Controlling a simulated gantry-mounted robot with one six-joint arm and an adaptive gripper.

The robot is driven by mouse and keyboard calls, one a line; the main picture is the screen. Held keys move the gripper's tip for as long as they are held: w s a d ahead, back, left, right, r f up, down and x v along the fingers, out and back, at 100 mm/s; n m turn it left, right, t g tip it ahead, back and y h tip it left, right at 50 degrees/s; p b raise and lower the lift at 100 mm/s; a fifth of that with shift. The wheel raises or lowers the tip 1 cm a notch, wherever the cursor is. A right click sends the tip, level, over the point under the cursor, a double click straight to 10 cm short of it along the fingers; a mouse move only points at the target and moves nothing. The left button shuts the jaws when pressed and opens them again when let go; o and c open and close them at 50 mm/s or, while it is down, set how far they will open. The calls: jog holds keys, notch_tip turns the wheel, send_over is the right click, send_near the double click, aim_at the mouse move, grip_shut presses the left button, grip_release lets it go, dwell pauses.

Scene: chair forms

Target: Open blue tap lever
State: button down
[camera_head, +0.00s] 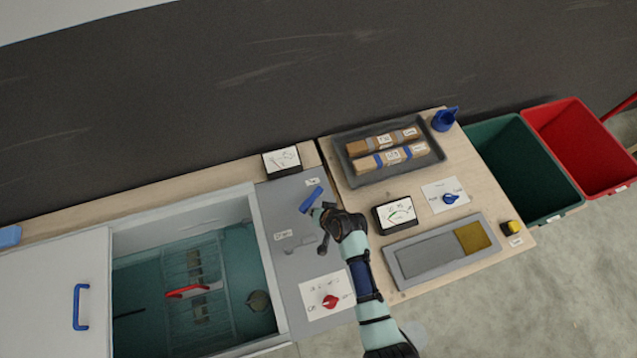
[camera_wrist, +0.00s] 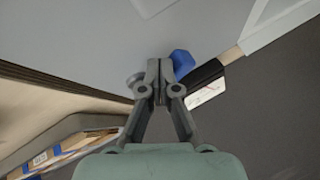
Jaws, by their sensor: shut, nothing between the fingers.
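The blue tap lever (camera_head: 311,200) sits on the grey panel (camera_head: 290,222), near a small label, and lies slanted in the head view. My gripper (camera_head: 318,213) is beside its lower end. In the wrist view the blue lever (camera_wrist: 182,63) shows just right of and partly behind the fingertips. My gripper (camera_wrist: 157,75) is shut with its fingers together and nothing between them. I cannot tell whether the fingers touch the lever.
A grey tap handle (camera_head: 322,244) and a red knob (camera_head: 330,301) are on the same panel. A water basin (camera_head: 235,265) is open at left. A gauge (camera_head: 282,161) stands behind; another gauge (camera_head: 396,213) and a dark tray (camera_head: 357,178) with wrapped packs are at right.

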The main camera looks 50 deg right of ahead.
jog(key=shift+w+a, duration=0.1)
jog(key=shift+w, duration=0.1)
dwell(0.6)
jog(key=s+p, duration=0.1)
jog(key=s, duration=0.1)
jog(key=s+r+p, duration=0.1)
jog(key=s, duration=0.1)
jog(key=shift+s+a, duration=0.15)
jog(key=shift+s, duration=0.05)
jog(key=s+a+r+p, duration=0.1)
jog(key=s+a+r, duration=0.2)
jog(key=r, duration=0.4)
jog(key=shift+s+a, duration=0.3)
jog(key=shift+s, duration=0.35)
